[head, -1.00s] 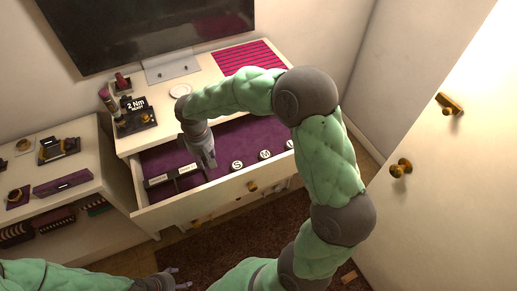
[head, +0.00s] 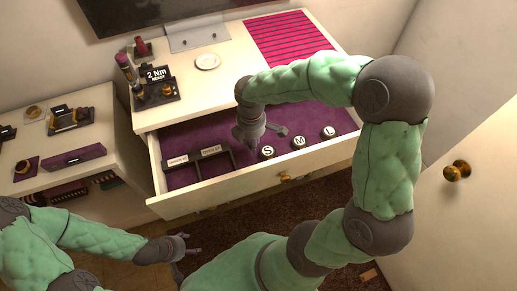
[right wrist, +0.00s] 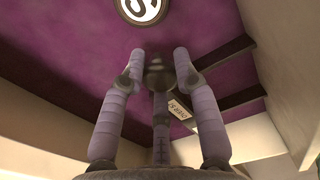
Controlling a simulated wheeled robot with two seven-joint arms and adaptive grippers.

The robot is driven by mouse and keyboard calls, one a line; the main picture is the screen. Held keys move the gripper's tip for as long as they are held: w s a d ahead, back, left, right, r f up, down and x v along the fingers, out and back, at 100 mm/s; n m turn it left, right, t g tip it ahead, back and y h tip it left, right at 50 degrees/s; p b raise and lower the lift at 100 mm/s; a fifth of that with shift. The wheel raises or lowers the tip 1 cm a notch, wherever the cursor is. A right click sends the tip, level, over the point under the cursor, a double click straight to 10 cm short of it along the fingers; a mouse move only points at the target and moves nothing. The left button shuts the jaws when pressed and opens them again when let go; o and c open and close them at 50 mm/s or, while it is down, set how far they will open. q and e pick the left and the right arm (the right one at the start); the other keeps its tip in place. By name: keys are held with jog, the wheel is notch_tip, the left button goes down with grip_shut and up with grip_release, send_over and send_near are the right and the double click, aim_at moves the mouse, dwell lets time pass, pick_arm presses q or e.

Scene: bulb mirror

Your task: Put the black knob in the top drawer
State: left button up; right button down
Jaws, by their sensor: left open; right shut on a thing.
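The top drawer (head: 220,189) is pulled open, with a purple lining. My right gripper (head: 262,137) is low over the drawer, just behind and left of the disc marked S. In the right wrist view its fingers (right wrist: 158,68) are shut on the black knob (right wrist: 157,76), a small dark round piece held at the fingertips above the purple lining. Whether the knob touches the lining I cannot tell. In the head view the knob is not clear behind the fingers. My left gripper (head: 183,247) is open and empty in front of the cabinet at lower left.
Discs marked S (head: 267,152), M (head: 299,142) and L (head: 329,132) sit in the drawer. Labelled dark dividers (head: 213,152) stand at its left. A small display (head: 157,73) and a white dish (head: 207,62) are on the top. A door (head: 470,220) is at right.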

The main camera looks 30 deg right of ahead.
aim_at(253, 156)
jog(key=shift+f+b, duration=1.1)
jog(key=shift+f, duration=1.9)
jog(key=shift+f, duration=0.2)
jog(key=c, duration=1.2)
grip_release()
notch_tip(253, 156, up, 12)
jog(key=p, duration=0.4)
jog(key=shift+r, duration=0.2)
